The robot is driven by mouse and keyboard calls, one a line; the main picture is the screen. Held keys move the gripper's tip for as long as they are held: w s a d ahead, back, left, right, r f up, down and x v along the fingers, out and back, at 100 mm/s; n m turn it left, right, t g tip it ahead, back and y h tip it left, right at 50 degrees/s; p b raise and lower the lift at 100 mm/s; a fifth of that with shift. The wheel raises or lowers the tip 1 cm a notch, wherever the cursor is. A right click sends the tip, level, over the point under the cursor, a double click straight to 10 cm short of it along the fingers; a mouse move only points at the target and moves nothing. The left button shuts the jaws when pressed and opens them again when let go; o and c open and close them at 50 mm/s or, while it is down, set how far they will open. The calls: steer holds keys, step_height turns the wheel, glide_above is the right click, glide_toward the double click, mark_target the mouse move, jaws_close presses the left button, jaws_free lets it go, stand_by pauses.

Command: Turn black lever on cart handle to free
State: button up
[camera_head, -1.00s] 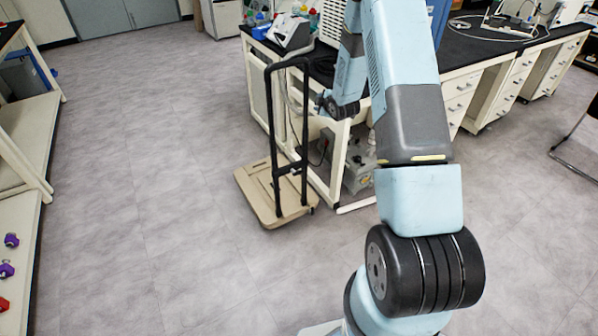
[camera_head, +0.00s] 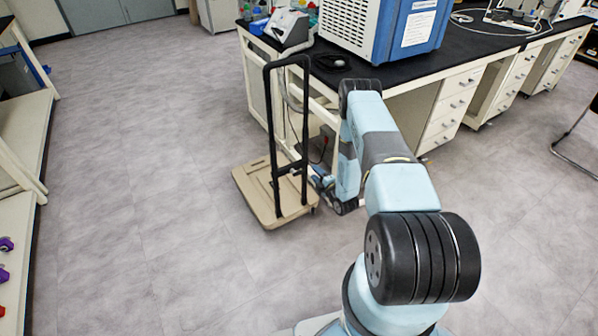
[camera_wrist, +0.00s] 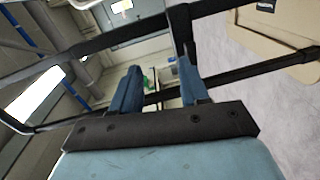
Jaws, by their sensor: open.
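The cart (camera_head: 247,193) has a beige platform on the floor and a tall black handle frame (camera_head: 269,115) with a low crossbar. In the wrist view, black handle bars (camera_wrist: 110,38) cross the picture at a slant, and part of the beige platform (camera_wrist: 272,30) shows at upper right. A short dark upright piece (camera_wrist: 181,22) stands at the upper bar; I cannot tell whether it is the lever. My gripper (camera_wrist: 160,80) is open, its two blue fingers apart, close to the bars. In the head view my gripper (camera_head: 320,178) is low, just right of the handle, partly hidden by my arm.
A black-topped bench (camera_head: 470,52) stands behind and right of the cart, with a blue and white machine (camera_head: 350,22) on it. A beige shelf (camera_head: 22,130) is at the left. The floor (camera_head: 140,200) between shelf and cart is clear.

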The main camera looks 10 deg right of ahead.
steer(key=t, duration=0.1)
glide_toward(302, 173)
steer(key=shift+n, duration=0.3)
steer(key=x, duration=1.1)
steer(key=shift+s, duration=0.1)
